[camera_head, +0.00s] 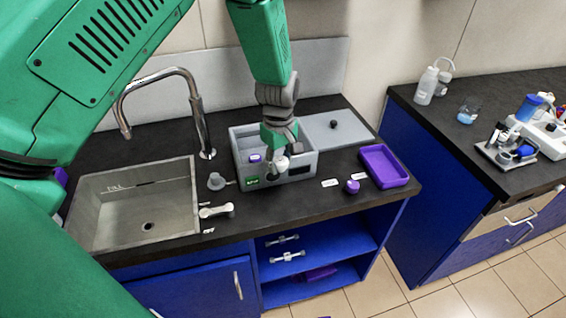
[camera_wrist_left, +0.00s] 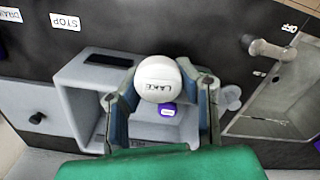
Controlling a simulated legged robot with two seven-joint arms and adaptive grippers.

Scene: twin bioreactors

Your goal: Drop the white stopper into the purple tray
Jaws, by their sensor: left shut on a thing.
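My left gripper (camera_head: 279,158) points down over the grey open box (camera_head: 307,165) on the counter. It is shut on the white stopper (camera_wrist_left: 158,78), a round white cap with dark lettering, held between both fingers in the left wrist view. The stopper also shows small below the fingers in the head view (camera_head: 282,164). The purple tray (camera_head: 384,167) lies on the counter to the right of the box and looks empty. The tray and the gripper are well apart. My right gripper is not in view.
A purple-topped piece (camera_head: 254,157) sits inside the box. A purple knob (camera_head: 352,186) stands between box and tray, beside small white labels. The sink (camera_head: 140,215) with its tall tap (camera_head: 196,110) is at left. Lab equipment (camera_head: 520,140) stands on the right-hand counter.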

